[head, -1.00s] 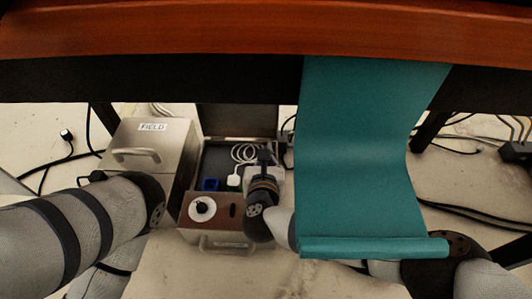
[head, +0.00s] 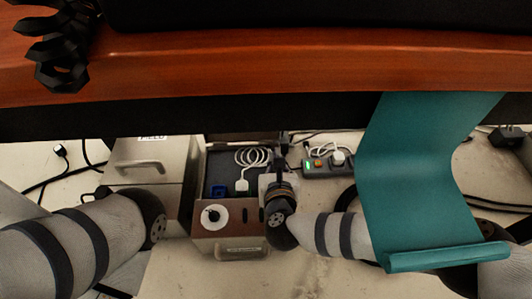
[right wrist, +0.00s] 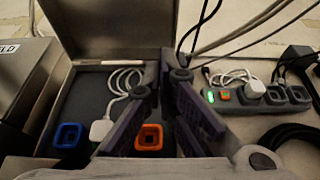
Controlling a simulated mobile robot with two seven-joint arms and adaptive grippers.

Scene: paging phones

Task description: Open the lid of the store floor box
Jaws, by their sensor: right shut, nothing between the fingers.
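The store floor box (head: 229,243) stands open on the floor, with a white dial and a handle on its front. Its own label does not show. Its lid (head: 240,138) is raised at the back, partly hidden by the desk edge; in the right wrist view the lid (right wrist: 110,28) stands up behind the tray. My right gripper (head: 282,152) is at the box's right side, pointing towards the back. In the right wrist view its fingers (right wrist: 174,68) are shut and empty, apart from the lid. My left arm shows at the left, but its gripper does not.
A closed box labelled FIELD (head: 143,148) stands left of the open one. A power strip (head: 328,165) with cables lies to the right. A teal mat (head: 408,190) hangs from the desk (head: 260,62). Blue and orange pieces and a white cable lie inside the open box.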

